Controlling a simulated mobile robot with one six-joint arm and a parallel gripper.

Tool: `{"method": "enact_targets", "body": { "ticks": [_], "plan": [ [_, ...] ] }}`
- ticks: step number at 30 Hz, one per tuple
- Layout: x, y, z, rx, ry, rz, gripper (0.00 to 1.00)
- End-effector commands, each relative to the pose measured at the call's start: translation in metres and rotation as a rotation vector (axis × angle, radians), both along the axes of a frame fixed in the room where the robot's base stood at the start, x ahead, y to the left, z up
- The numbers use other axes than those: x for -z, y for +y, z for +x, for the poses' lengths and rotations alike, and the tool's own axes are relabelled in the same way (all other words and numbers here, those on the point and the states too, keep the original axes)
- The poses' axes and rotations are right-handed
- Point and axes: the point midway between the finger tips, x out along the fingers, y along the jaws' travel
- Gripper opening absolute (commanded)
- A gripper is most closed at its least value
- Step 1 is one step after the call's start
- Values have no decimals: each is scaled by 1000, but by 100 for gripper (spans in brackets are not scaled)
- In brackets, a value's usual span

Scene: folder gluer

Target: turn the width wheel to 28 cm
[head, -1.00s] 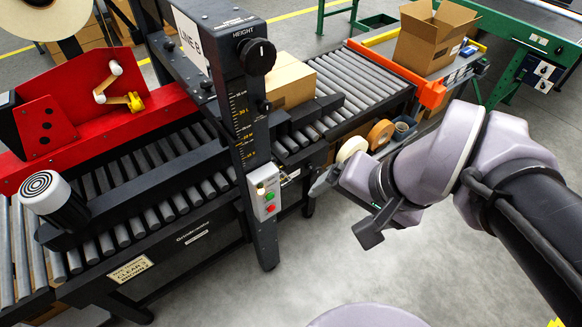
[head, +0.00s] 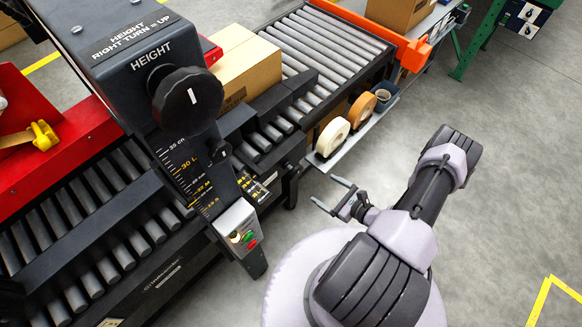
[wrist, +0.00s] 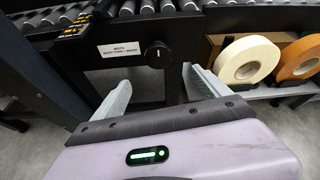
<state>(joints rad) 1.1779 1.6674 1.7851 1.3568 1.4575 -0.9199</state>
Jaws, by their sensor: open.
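The width wheel (wrist: 158,53) is a small black knob with a white mark, set on a black side panel of the machine. The white label (wrist: 120,50) left of it appears to mention width and a right turn. I cannot pick the wheel out in the head view. My gripper (wrist: 156,77) is open and empty, its two grey fingers pointing toward the panel on either side of the wheel's line, short of it. In the head view my gripper (head: 330,192) is apart from the machine. Yellow-marked scales (head: 258,188) lie by the rollers, too small to read.
The large height knob (head: 188,97) is on the near column, above a button box (head: 240,230). A cardboard box (head: 240,68) sits on the rollers. A cream tape roll (wrist: 248,60) and a brown tape roll (wrist: 298,58) stand on a shelf right of the wheel. Grey floor is free.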

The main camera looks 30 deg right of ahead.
Motion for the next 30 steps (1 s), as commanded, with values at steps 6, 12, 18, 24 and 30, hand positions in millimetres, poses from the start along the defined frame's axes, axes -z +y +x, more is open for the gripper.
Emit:
{"method": "enact_targets", "body": {
  "ticks": [6,12,18,24,30],
  "plan": [
    [30,21,57,-13,-1,-1,86],
    [50,37,106,-11,-1,-2,86],
    [58,44,132,-7,-1,0,86],
    [59,47,139,-7,0,1,86],
    [58,46,138,-6,0,1,78]
  ]
}}
